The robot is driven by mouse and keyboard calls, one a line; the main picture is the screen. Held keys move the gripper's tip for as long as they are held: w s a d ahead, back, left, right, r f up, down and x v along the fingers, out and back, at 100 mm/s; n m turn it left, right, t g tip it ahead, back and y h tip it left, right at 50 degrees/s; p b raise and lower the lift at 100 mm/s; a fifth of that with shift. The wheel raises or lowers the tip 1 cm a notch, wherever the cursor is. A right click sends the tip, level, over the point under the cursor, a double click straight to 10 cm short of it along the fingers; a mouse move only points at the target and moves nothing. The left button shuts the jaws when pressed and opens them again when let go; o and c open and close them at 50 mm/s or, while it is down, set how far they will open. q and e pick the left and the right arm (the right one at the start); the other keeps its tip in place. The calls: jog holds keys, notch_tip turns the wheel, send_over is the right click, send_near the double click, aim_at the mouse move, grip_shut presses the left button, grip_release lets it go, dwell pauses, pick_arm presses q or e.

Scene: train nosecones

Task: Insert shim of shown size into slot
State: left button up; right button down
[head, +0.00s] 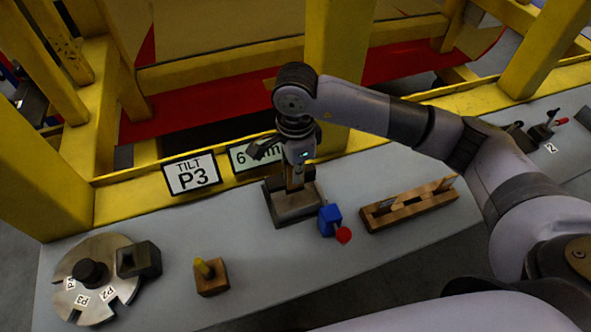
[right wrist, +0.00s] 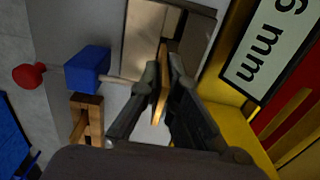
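My right gripper (head: 294,165) points down over the dark grey slot block (head: 297,208) on the bench. Its fingers are closed around a thin wooden shim (right wrist: 161,88), seen edge-on in the right wrist view. The shim's lower end is at the block in the head view; I cannot tell how deep it sits in the slot. The size sign (right wrist: 272,45) reads 6 mm in the right wrist view; my gripper partly covers it in the head view. A wooden rack (head: 408,208) with a shim standing at its right end lies right of the block. My left gripper is out of view.
A blue block (head: 329,218) with a red knob (head: 343,235) stands close beside the slot block. A round metal disc (head: 97,253), a dark block and a wooden block with a yellow peg (head: 211,280) are at left. A yellow frame (head: 337,70) borders the back.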

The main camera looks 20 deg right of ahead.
aim_at(295, 188)
jog(key=shift+b, duration=0.4)
jog(key=shift+b, duration=0.65)
dwell(1.1)
jog(key=shift+f+b, duration=2.4)
jog(key=shift+b, duration=0.2)
jog(key=shift+r, duration=0.3)
jog(key=shift+r+p, duration=0.8)
jog(key=shift+r, duration=1.05)
jog(key=shift+f+b, duration=0.1)
jog(key=shift+b, duration=0.45)
dwell(0.5)
